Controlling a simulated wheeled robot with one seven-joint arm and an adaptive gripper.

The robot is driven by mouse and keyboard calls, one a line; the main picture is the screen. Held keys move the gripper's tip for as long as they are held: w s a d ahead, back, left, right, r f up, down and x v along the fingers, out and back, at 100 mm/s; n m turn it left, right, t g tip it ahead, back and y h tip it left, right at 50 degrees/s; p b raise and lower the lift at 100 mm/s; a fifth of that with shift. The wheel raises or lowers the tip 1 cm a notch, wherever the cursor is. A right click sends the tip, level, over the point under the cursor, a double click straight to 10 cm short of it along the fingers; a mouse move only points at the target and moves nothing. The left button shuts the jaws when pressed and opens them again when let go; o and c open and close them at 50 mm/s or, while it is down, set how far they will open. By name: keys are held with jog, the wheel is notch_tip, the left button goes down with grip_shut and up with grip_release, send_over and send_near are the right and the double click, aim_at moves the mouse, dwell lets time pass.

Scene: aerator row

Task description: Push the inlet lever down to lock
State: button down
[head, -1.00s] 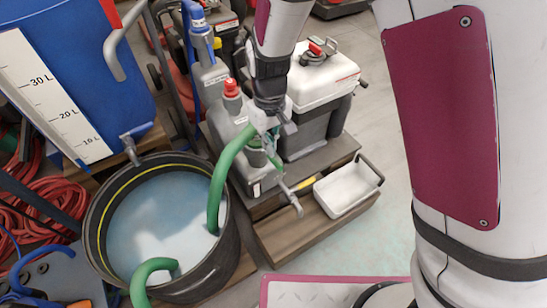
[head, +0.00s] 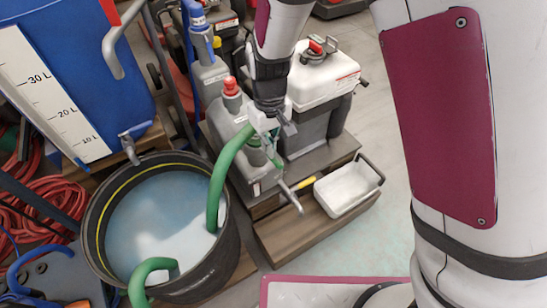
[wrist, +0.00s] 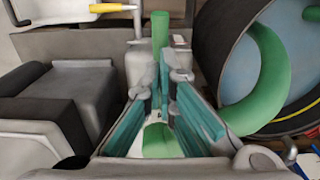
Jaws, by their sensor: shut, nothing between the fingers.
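My gripper (head: 276,136) points down over the grey pump unit, beside the green hose (head: 224,172). Its fingers are shut and empty; in the wrist view my gripper (wrist: 163,88) shows teal pads, with a green part behind them. A lever with a yellow grip (head: 305,183) sticks out low at the front of the unit, beside a grey pipe (head: 290,196). The yellow grip also shows at the top of the wrist view (wrist: 110,8), apart from my fingers. No label marks the inlet lever, and my gripper hides part of the fittings.
A black tub (head: 235,240) of cloudy water stands left of the unit. A white tray (head: 347,190) sits at right on the wooden base (head: 270,238). A white-topped machine (head: 325,80) stands close behind my gripper. A blue tank (head: 75,60) is at far left.

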aim_at(274, 159)
jog(key=shift+f+b, duration=1.2)
jog(key=shift+f, duration=0.7)
notch_tip(274, 159, up, 11)
jog(key=s+d+p, duration=0.1)
jog(key=p, duration=0.8)
jog(key=shift+s, duration=0.35)
jog(key=shift+r, duration=0.1)
